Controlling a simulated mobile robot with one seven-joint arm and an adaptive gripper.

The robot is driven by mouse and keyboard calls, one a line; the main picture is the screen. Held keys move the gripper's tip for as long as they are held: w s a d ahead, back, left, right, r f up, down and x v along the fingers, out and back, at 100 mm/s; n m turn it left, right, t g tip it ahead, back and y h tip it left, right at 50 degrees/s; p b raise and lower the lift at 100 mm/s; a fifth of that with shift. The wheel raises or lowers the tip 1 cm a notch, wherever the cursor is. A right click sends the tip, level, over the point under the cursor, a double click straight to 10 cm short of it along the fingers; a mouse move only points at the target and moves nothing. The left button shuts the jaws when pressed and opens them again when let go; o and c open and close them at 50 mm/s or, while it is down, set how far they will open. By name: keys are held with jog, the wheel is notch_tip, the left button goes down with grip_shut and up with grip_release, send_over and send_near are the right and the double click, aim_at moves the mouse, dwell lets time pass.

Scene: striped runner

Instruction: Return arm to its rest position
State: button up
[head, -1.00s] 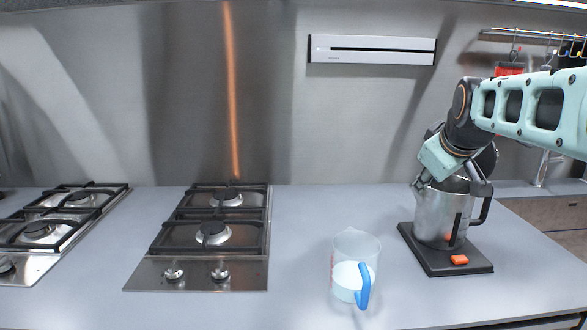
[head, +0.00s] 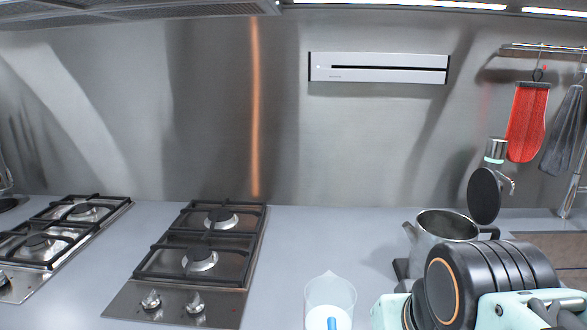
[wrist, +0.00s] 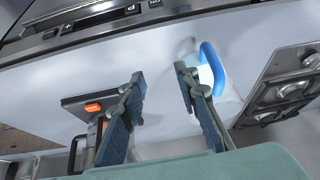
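My arm (head: 480,285) is folded low at the right front of the head view, in front of the kettle. My gripper does not show clearly there. In the wrist view my gripper (wrist: 160,78) has its two fingers apart with nothing between them. The steel kettle (head: 428,240) stands with its lid (head: 484,195) raised, its lower part hidden by my arm. The clear measuring jug (head: 330,295) stands to its left, cut by the lower edge. Its blue handle (wrist: 212,68) shows beyond the right finger in the wrist view.
The kettle's dark base with an orange switch (wrist: 93,107) lies left of the fingers in the wrist view. Gas hobs (head: 200,255) sit to the left. A red mitt (head: 526,120) and a grey cloth hang from a wall rail. Counter between hob and jug is clear.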

notch_tip(320, 180, up, 19)
jog(key=p, duration=1.7)
jog(key=shift+s, duration=0.15)
